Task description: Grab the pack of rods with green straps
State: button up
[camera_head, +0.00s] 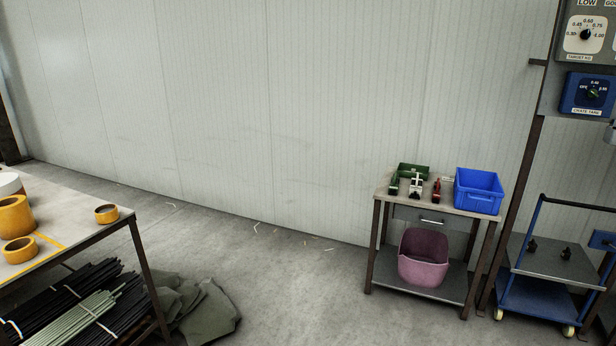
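On the lower shelf of the table at the left lie bundles of long thin rods. One bundle is of black rods (52,291) and another is of pale green rods (66,319). Narrow pale straps cross the bundles. I cannot make out a strap that is clearly green. The left ends of the bundles are cut off by the picture edge. My gripper is not in view.
The table (80,213) carries orange tape rolls (14,216). Dark cloth (200,312) lies beside its leg. A small workbench (385,190) at the right holds a blue crate (479,191) above a pink tub (423,257). A blue cart (545,298) stands farther right. The middle floor is mostly clear.

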aim_at(394, 187)
jog(key=u, duration=0.45)
jog(key=i, duration=3.3)
jog(key=z, duration=0.2)
